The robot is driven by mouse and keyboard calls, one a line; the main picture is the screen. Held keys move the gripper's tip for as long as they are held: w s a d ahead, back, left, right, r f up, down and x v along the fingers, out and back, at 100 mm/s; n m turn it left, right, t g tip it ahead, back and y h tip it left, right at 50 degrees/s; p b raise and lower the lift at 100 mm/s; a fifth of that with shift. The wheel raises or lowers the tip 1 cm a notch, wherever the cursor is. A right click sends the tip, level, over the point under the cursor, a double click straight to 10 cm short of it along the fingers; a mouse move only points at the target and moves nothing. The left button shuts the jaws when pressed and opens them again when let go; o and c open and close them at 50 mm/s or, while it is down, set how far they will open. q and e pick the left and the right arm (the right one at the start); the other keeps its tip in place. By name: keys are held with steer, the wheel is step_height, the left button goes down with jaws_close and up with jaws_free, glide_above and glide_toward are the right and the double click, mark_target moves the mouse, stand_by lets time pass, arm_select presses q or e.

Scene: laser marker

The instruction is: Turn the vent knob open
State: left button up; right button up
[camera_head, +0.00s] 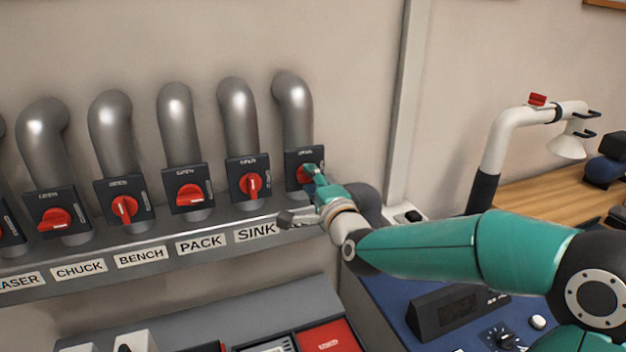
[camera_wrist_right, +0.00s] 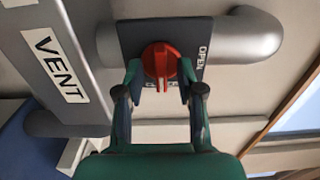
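The vent knob (camera_wrist_right: 161,62) is a red rotary handle on a dark square plate (camera_wrist_right: 122,38). In the right wrist view its grip bar runs up and down the picture. The word OPEN is on the plate's right side, and another label at its lower edge is partly hidden. In the head view the knob (camera_head: 303,174) is the rightmost of the row and partly covered by my gripper. My right gripper (camera_wrist_right: 159,70) has its fingers apart, one on each side of the knob, very close to it; contact is unclear. My left gripper is not in view.
A VENT label (camera_wrist_right: 55,66) is on the grey rail. Similar red knobs on grey pipes stand to the left, above labels such as SINK (camera_head: 256,232) and PACK (camera_head: 201,243). The sink knob (camera_head: 251,185) is close by. A blue bench with a dark device (camera_head: 455,308) lies below.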

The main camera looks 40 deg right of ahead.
steer(key=shift+d, duration=0.1)
jaws_close()
steer(key=shift+f, duration=0.15)
steer(key=n+b, duration=0.4)
steer(key=n, duration=1.4)
steer(key=shift+f, duration=0.15)
stand_by(0.6)
